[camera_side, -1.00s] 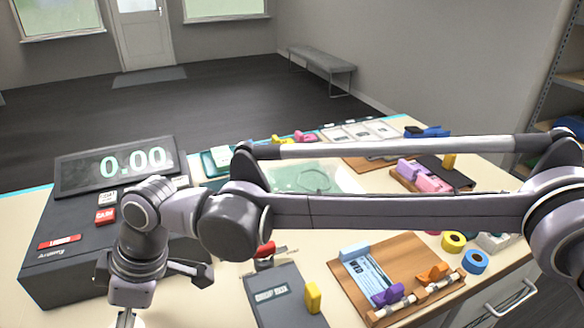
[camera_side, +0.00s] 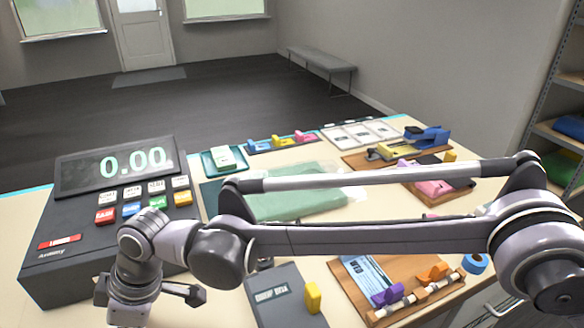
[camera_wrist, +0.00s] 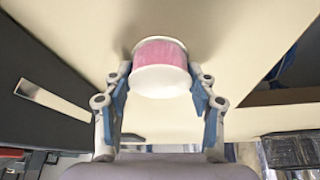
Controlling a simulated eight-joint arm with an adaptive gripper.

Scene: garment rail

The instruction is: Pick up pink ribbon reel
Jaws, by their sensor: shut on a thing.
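The pink ribbon reel (camera_wrist: 160,53) shows in the wrist view, a band of pink ribbon between white round flanges. It is between the fingertips of my gripper (camera_wrist: 160,84), which is shut on it. The reel is over a plain cream surface; I cannot tell whether it still touches it. In the side view my wrist is at the lower left, and the fingers and reel are below the frame's edge or hidden.
A cash register (camera_side: 75,245) with coloured keys stands behind my wrist. A dark drop box (camera_side: 285,300) and a wooden board (camera_side: 350,280) with a card and clips lie to the right. A green folded cloth (camera_side: 290,205) is behind my arm. A blue tape roll (camera_side: 476,263) is at the right.

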